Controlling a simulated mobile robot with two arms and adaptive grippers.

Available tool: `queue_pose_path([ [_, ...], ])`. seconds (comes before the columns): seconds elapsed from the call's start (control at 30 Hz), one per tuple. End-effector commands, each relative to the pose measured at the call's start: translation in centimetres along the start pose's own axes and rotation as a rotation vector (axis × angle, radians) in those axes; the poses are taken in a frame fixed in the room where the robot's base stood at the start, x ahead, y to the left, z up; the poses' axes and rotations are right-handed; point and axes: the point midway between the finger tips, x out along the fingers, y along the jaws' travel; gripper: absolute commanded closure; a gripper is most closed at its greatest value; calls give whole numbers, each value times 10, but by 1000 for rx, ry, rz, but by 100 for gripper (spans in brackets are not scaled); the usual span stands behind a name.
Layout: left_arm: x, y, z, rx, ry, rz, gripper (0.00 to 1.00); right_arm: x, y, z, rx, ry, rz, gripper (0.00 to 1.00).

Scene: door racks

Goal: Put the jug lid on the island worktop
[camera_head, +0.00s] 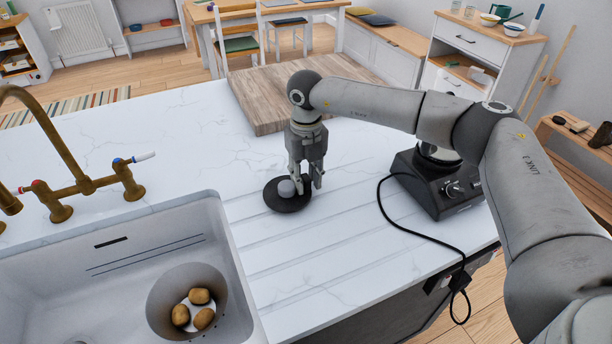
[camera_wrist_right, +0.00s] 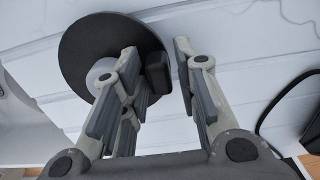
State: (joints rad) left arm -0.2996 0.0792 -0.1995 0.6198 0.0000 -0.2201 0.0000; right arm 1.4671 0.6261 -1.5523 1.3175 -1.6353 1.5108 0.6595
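The jug lid (camera_head: 287,204), a dark round disc with a pale round knob, is over the grooved part of the white worktop (camera_head: 190,130), right of the sink. My right gripper (camera_head: 307,180) points down at the lid's right side. In the right wrist view the lid (camera_wrist_right: 88,42) shows with a black block (camera_wrist_right: 157,72) at its edge. My right gripper's fingers (camera_wrist_right: 157,62) stand apart on either side of this block, with a narrow gap to the right finger. The left finger hides part of the knob. My left gripper is out of view.
A sink (camera_head: 110,270) with a pot of several potatoes (camera_head: 200,296) and a brass tap (camera_head: 60,150) lies left. A wooden board (camera_head: 260,100) is behind. A black appliance base (camera_head: 440,185) with a cable stands right. Worktop left of the board is clear.

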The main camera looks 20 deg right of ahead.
Motion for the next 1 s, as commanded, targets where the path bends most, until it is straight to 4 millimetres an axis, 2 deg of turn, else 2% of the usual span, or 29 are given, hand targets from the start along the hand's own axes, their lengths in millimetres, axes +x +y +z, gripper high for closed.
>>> queue_pose_path([
  [0.3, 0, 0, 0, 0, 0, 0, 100, -1, 0, 0, 0, 0, 0, 62],
  [0.4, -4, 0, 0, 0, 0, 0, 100, -6, 0, 0, 0, -1, 0, 62],
  [0.47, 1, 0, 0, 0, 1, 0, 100, -10, 0, 1, 0, -3, 1, 62],
  [0.57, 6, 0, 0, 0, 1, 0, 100, -25, 0, 1, 0, -4, 2, 62],
  [0.83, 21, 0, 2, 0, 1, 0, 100, -84, 1, 1, -1, -5, 1, 62],
  [1.0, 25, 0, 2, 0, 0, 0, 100, -110, 1, 1, -1, -2, 1, 62],
])
